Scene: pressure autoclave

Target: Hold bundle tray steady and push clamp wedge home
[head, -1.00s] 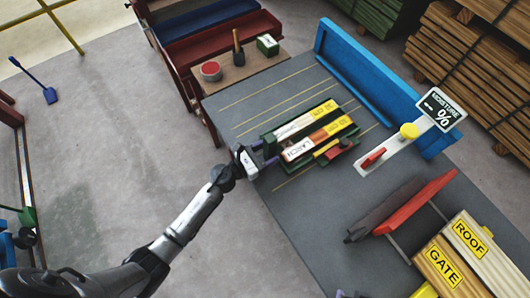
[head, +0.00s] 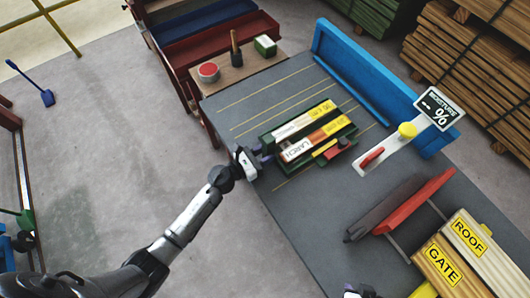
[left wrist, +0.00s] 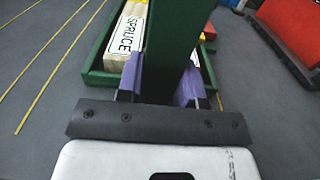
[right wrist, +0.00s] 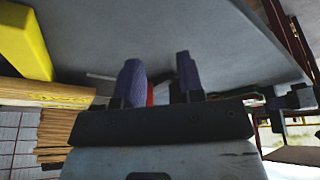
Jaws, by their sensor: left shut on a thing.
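The green bundle tray (head: 266,137) lies on the grey bench and holds labelled timber pieces, one marked LARCH. In the left wrist view one piece (left wrist: 128,38) reads SPRUCE. My left gripper (head: 265,154) is at the tray's near left end. Its purple fingers are shut on an upright green part of the tray (left wrist: 170,45). A red block (head: 341,147), which may be the clamp wedge, sits beside a yellow strip at the tray's right front side. My right gripper (right wrist: 161,80) is open and empty; only its tip shows at the head view's bottom edge.
A white moisture gauge board with a red handle (head: 372,157) and yellow knob (head: 407,130) stands right of the tray. A blue rail (head: 350,70) runs along the back. A red-and-grey rack (head: 415,203) and ROOF and GATE timber (head: 450,270) occupy the front right.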

